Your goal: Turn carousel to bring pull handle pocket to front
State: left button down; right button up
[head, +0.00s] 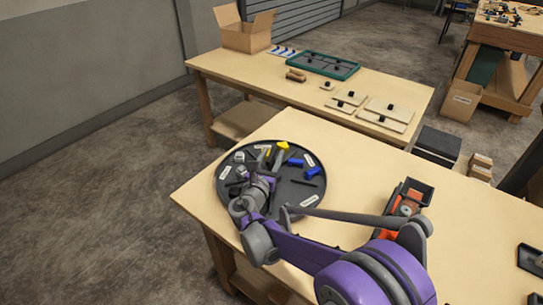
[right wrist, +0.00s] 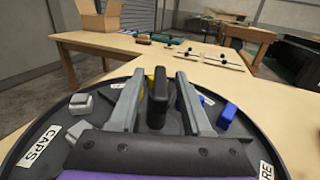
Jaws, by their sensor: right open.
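The carousel (head: 318,195) is a round black tray with a raised rim and white labels, lying on the near table. Its rim also crosses the right wrist view (right wrist: 18,160), where one label reads "CAPS" (right wrist: 38,146). My right gripper (head: 266,163) reaches over the carousel from the near side. In the right wrist view its two grey fingers (right wrist: 157,82) are apart, with an upright black block (right wrist: 158,100) between them. I cannot tell whether they touch it or whether it is the pull handle. My left gripper is not in view.
Blue parts (head: 295,162), a yellow part (head: 283,145) and grey caps (right wrist: 80,104) lie on the carousel. An orange and black device (head: 405,205) stands to the right. A second table behind holds a cardboard box (head: 246,36), a green tray (head: 323,66) and several flat plates (head: 387,112).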

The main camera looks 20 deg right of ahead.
grip_shut()
dwell(1.4)
